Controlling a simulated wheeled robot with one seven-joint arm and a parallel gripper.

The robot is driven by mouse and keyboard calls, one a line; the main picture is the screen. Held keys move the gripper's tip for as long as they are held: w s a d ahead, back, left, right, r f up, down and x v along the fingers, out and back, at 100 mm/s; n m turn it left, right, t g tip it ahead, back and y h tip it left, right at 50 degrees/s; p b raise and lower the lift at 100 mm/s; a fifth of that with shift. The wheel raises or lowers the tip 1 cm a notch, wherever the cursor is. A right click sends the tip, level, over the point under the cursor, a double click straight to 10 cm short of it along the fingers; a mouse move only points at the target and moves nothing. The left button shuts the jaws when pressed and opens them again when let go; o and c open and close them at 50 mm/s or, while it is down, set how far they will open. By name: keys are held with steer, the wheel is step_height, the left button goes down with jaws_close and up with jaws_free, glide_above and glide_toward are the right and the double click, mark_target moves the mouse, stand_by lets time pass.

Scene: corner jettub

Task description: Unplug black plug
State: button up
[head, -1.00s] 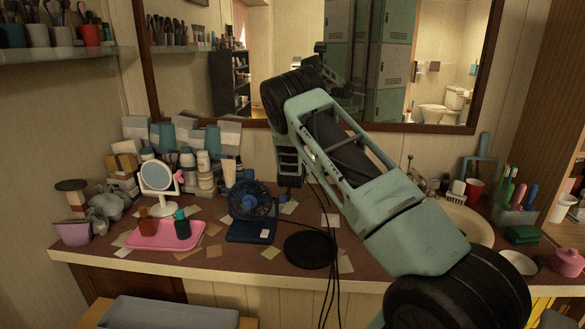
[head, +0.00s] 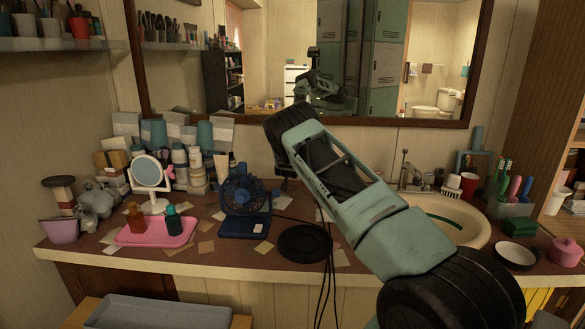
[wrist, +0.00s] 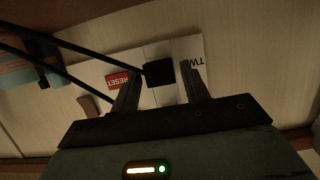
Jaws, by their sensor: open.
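The black plug (wrist: 158,72) sits at a white outlet plate (wrist: 188,48) on the wall in the wrist view. A dark cord (wrist: 105,58) runs from the plug toward the upper left. My gripper (wrist: 160,75) is open, with one finger on each side of the plug. I cannot tell whether the fingers touch it. In the head view, the plug and outlet are hidden behind my arm.
A blue fan (head: 242,193), a black round pad (head: 304,243) and a pink tray (head: 157,232) stand on the counter (head: 100,265). A mirror (head: 290,75) hangs behind. A sink (head: 470,228) is at the right. Black cables hang over the front edge.

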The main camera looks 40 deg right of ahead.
steer(key=c, duration=0.9)
steer(key=shift+s+a, duration=1)
steer(key=shift+a, duration=0.15)
steer(key=shift+s+a, duration=0.95)
steer(key=shift+a, duration=0.2)
steer(key=shift+c, duration=0.2)
